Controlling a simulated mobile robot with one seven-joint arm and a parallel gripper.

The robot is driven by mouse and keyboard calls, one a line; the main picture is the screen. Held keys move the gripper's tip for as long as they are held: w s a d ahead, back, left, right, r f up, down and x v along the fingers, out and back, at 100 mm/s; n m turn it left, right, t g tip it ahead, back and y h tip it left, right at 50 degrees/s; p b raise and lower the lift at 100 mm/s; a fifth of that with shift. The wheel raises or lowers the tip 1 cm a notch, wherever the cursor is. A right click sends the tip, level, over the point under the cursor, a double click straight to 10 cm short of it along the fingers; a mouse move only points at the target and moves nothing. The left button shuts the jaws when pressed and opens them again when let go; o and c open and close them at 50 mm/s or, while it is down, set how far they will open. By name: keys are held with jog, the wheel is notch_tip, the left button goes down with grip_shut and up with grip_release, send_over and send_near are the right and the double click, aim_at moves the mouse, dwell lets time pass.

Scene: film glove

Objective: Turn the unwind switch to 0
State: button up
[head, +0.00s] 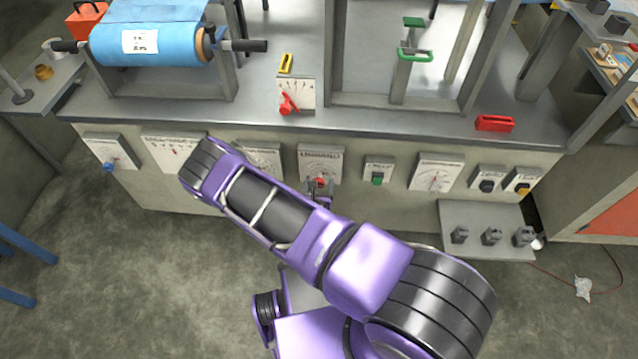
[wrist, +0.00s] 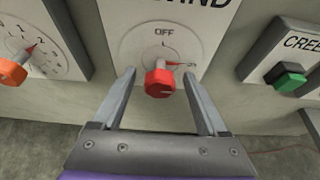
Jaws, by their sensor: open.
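The unwind switch is a red knob (wrist: 158,83) on a white panel whose visible letters end in "IND". It also shows in the head view as a small red spot (head: 319,182) on the bench front. Its red pointer is turned to the right, toward a small mark that is hard to read. "OFF" is printed above the knob; I see no "0" on this panel. My gripper (wrist: 158,76) is open, with one finger on each side of the knob and visible gaps between. In the head view, my gripper (head: 320,192) is partly hidden by my arm.
A panel with an orange knob (wrist: 12,73) is on the left, and a green button (wrist: 289,82) is on the right. A shelf (head: 480,218) with several grey pieces juts out below the bench at right. A blue film roll (head: 150,28) is above.

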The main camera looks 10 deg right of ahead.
jog(key=shift+w+d+f, duration=0.1)
jog(key=shift+w, duration=0.15)
grip_shut()
